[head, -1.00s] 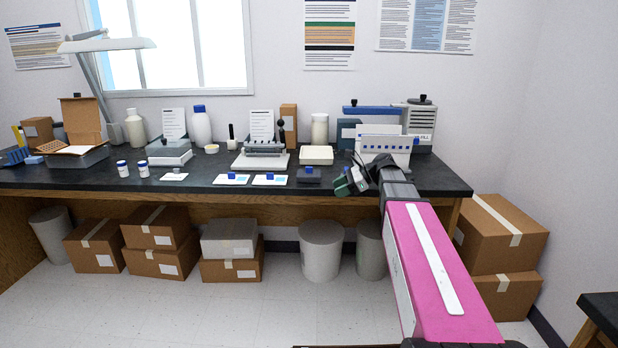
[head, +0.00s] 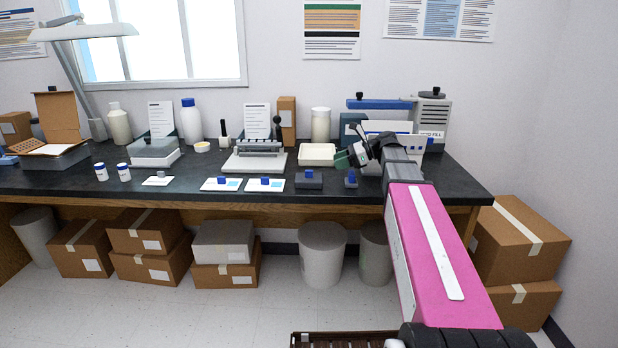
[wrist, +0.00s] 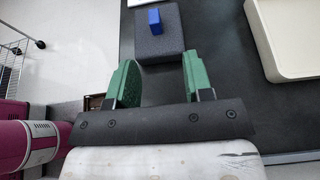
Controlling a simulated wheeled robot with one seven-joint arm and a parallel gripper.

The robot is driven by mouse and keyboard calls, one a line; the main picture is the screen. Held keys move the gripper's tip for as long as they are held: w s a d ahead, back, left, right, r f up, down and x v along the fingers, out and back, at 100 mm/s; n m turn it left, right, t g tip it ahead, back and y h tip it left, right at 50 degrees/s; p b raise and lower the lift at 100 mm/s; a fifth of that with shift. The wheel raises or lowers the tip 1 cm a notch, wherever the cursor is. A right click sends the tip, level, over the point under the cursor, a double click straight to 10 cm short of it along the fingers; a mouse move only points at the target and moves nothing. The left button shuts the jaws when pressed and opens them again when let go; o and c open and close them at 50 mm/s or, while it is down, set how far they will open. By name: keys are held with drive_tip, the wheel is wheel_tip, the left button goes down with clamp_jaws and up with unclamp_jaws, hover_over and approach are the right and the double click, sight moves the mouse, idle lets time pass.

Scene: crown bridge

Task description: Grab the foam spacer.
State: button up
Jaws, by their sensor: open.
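A dark grey foam-like block (head: 314,184) with a blue tab on top lies near the front edge of the bench; it looks like the foam spacer. In the wrist view a dark grey block (wrist: 171,44) with an upright blue tab (wrist: 154,20) lies ahead of the fingertips, likely the same one. A smaller dark piece (head: 351,184) with a blue top sits to its right. My gripper (head: 346,158) is above the bench, pointing left. Its green fingers (wrist: 160,72) are open and apart, with nothing between them.
A cream tray (head: 317,160) stands behind the block. Two white cards (head: 211,187) with blue tabs lie to its left. A white rack (head: 385,128) and a grey device (head: 434,112) stand behind my arm. Black bench top is clear between these items.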

sight(309, 177)
drive_tip(key=x, duration=0.5)
drive_tip(key=shift+a, duration=0.3)
drive_tip(key=x, duration=0.4)
drive_tip(key=shift+s+a+r, duration=0.3)
drive_tip(key=shift+s+a, duration=0.05)
drive_tip(key=shift+a, duration=0.05)
drive_tip(key=shift+a+f, duration=0.15)
drive_tip(key=shift+a, duration=0.2)
clamp_jaws()
